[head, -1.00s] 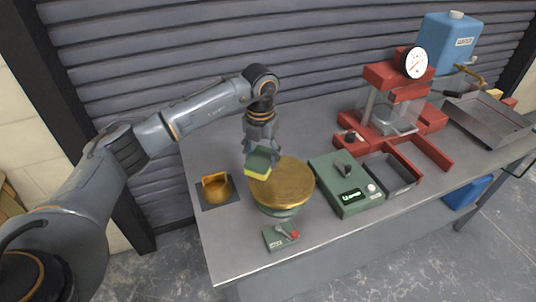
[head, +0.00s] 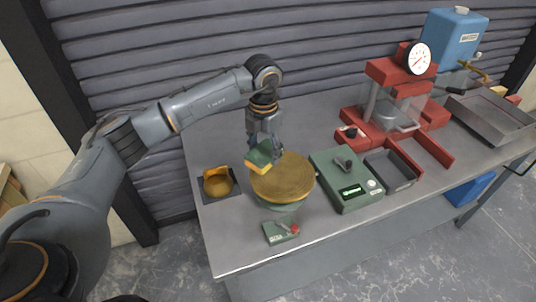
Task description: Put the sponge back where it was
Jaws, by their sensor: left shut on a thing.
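The sponge (head: 260,157) is a small block with a dark green top and a yellow lower layer. My left gripper (head: 265,147) is shut on it and holds it tilted, at the back left edge of the round brass-coloured plate (head: 284,180). I cannot tell whether the sponge touches the plate. The plate sits on a green base. My right gripper is not in view.
A brass cup (head: 217,183) sits on a dark mat at the left. A small green switch box (head: 281,232) is in front of the plate. A green control box (head: 346,180), a grey tray (head: 391,170) and a red press (head: 398,105) stand to the right.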

